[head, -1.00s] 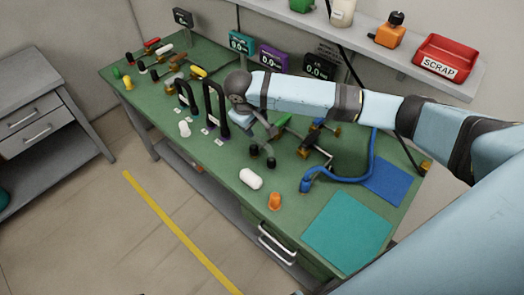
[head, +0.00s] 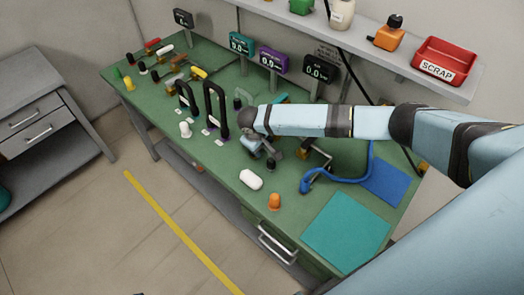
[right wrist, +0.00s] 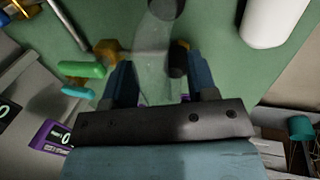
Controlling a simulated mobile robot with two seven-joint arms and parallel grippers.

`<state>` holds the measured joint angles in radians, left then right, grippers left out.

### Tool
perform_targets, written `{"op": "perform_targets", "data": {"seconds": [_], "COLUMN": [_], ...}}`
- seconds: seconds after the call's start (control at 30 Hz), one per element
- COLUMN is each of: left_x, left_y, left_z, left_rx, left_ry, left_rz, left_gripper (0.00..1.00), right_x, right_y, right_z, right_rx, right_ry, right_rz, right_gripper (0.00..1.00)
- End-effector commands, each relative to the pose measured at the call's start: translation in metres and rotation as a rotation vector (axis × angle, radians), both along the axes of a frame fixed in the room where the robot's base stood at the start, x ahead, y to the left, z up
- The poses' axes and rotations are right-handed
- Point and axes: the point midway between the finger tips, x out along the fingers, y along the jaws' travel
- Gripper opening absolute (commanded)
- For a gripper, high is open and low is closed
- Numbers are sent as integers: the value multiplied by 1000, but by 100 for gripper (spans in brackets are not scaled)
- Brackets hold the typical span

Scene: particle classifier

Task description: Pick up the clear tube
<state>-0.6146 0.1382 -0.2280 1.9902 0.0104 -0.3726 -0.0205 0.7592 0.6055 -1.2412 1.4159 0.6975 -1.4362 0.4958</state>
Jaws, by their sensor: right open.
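The clear tube (right wrist: 152,42) is a faint see-through cylinder with dark ends in the right wrist view, lying over the green bench. A dark end piece (head: 271,163) shows beside my gripper in the head view; the rest of the tube is hard to make out there. My right gripper (right wrist: 158,68) is open. Its two fingers stand on either side of the tube's near end, with no visible grip on it. In the head view my right gripper (head: 260,147) is low over the middle of the bench, partly hidden by its arm. My left gripper is out of view.
A white capsule (head: 251,180) and an orange piece (head: 274,201) stand near the bench's front edge. Black arches (head: 216,110) rise left of my gripper. A blue hose (head: 340,180) lies right. Display stands (head: 272,60) line the back. The teal mat (head: 345,232) is clear.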

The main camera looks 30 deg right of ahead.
Motion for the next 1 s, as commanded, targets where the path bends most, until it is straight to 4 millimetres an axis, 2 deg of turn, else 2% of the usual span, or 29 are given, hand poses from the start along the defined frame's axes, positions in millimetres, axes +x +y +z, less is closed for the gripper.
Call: {"op": "perform_targets", "data": {"seconds": [0.17, 0.27, 0.4, 0.43, 0.77, 1.0], "left_x": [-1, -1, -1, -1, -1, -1], "left_y": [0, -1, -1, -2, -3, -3], "left_z": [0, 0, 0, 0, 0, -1], "left_rx": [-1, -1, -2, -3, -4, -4], "left_ry": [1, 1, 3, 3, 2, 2], "left_rz": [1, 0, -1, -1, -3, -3], "left_gripper": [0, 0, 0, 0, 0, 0], "right_x": [0, 0, 0, 0, 0, 1], "right_y": [0, 0, 0, 0, 0, 0], "right_z": [0, 0, 0, 0, 2, 26], "right_rx": [0, 0, 0, 0, 0, 2], "right_ry": [0, 0, 0, 0, -1, -2], "right_rz": [0, 0, 0, 0, 0, 1], "right_gripper": [53, 34, 2, 0, 0, 0]}}
